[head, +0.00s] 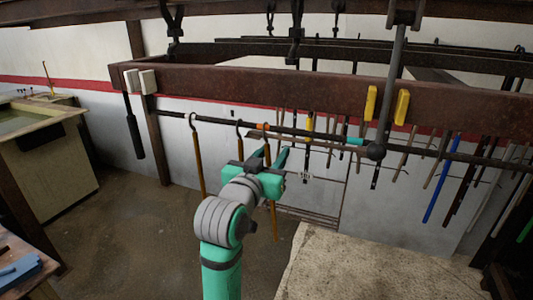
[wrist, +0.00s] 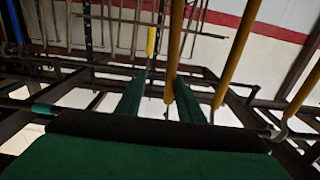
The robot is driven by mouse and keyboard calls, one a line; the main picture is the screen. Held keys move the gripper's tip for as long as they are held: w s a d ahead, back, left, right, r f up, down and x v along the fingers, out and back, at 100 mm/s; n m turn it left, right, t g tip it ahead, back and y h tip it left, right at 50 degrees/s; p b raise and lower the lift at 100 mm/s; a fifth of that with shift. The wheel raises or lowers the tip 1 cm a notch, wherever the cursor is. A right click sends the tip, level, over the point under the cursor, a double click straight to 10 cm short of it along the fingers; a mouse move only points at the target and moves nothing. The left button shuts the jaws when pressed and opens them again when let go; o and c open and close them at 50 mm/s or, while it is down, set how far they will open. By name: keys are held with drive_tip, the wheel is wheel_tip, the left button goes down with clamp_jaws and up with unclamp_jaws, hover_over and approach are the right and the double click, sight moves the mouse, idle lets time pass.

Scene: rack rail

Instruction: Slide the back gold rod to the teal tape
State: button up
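Three gold rods hang by hooks from a dark rail in the head view: a left one (head: 198,165), a middle one (head: 240,149) and a right one (head: 274,220). I cannot tell which is the back one. The teal tape (head: 357,141) is on the rail to their right; in the wrist view it shows at the left (wrist: 42,108). My gripper (head: 269,157) is at the right rod, just below the rail. In the wrist view its green fingers (wrist: 160,85) are apart, with the nearest gold rod (wrist: 174,55) between them; contact is unclear. The other rods (wrist: 234,55) stand to the right.
A brown beam (head: 300,90) with yellow clips (head: 402,107) runs above the rail. A dark post (head: 391,80) meets the rail right of the teal tape. Orange tape (head: 262,126) is near the right rod's hook. The rail between it and the teal tape looks clear.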

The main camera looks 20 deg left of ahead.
drive_tip(key=d, duration=0.7)
drive_tip(key=shift+s, duration=0.25)
idle(0.4)
drive_tip(key=d, duration=1)
drive_tip(key=shift+s, duration=0.4)
idle(0.7)
drive_tip(key=shift+d, duration=0.55)
drive_tip(key=shift+s+d, duration=0.1)
drive_tip(key=shift+d, duration=0.25)
